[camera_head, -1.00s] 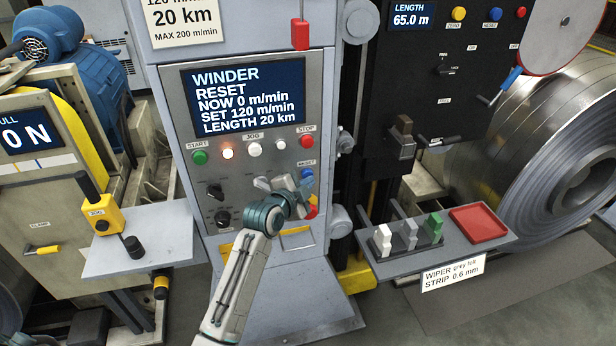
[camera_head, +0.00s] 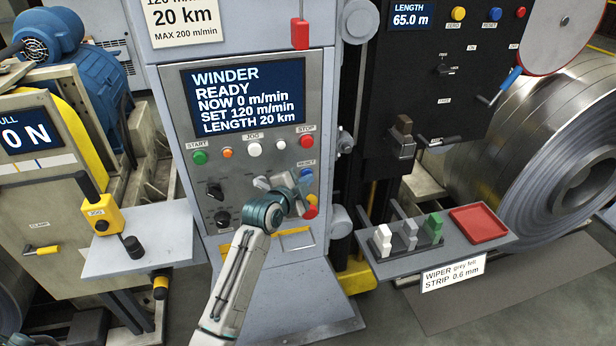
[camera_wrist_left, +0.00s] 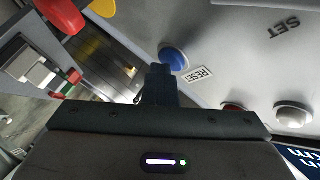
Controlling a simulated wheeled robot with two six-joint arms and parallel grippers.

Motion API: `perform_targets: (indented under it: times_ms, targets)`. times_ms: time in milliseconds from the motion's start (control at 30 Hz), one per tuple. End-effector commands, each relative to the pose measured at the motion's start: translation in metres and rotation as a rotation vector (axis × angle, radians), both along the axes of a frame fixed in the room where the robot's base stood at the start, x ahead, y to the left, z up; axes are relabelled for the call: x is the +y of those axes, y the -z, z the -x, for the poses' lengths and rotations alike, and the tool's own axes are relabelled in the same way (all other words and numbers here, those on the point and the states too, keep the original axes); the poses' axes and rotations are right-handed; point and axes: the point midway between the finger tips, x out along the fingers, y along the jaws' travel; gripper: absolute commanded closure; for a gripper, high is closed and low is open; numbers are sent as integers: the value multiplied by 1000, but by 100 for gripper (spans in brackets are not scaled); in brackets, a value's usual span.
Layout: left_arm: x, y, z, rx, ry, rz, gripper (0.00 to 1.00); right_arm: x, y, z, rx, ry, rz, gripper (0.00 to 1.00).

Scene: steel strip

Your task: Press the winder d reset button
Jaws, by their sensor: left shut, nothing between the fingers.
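The winder panel (camera_head: 175,98) stands in the middle of the head view. Its screen (camera_head: 246,97) reads WINDER READY, NOW 0 m/min, SET 120 m/min, LENGTH 20 km. The blue reset button (camera_head: 306,174) is on the panel's right side, below the red stop button (camera_head: 306,141). In the left wrist view the blue button (camera_wrist_left: 174,59) lies just beyond the fingertips, beside its RESET label (camera_wrist_left: 200,74). My left gripper (camera_head: 296,190) is shut and empty, at the button; I cannot tell whether it touches. It also shows in the left wrist view (camera_wrist_left: 161,72). My right gripper is not in view.
A green start button (camera_head: 199,157), a small orange lamp (camera_head: 228,153) and a white jog button (camera_head: 254,149) are in the row above. A red button (camera_head: 311,212) sits below the reset button. A shelf with a red tray (camera_head: 479,223) juts out at right.

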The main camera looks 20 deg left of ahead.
Motion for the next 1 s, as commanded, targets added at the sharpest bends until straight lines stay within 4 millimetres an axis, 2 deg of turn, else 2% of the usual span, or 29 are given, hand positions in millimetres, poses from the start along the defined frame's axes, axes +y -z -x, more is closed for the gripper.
perform_targets:
  times_ms: [1000]
  targets:
    - [-16, 0, 23, 1, 0, 1, 100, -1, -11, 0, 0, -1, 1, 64]
